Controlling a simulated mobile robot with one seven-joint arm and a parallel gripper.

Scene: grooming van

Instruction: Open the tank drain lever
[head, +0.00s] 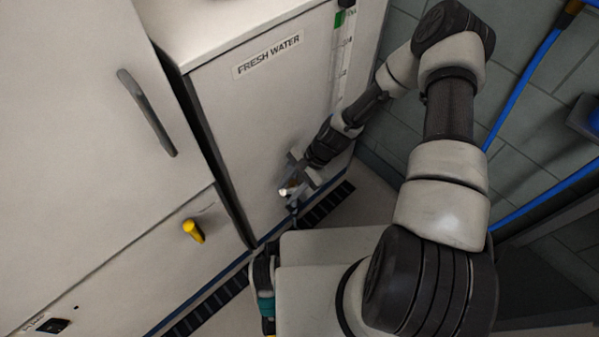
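The white tank cabinet (255,110) carries a "FRESH WATER" label (268,56). A small pale metal valve fitting (284,191) sits low on its front, near the bottom edge. Its lever is too small and too covered by my gripper to make out clearly. My gripper (291,187) is at this fitting, with its grey fingers spread apart on either side of it. I cannot tell whether the fingers touch it. A yellow handle (194,231) sticks out from the lower panel of the white cabinet to the left.
The left cabinet (80,120) has a grey bar handle (147,112). A black switch (54,325) is at the lower left. A dark floor grate (325,207) runs along the cabinet base. A blue hose (527,80) hangs on the tiled wall at right.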

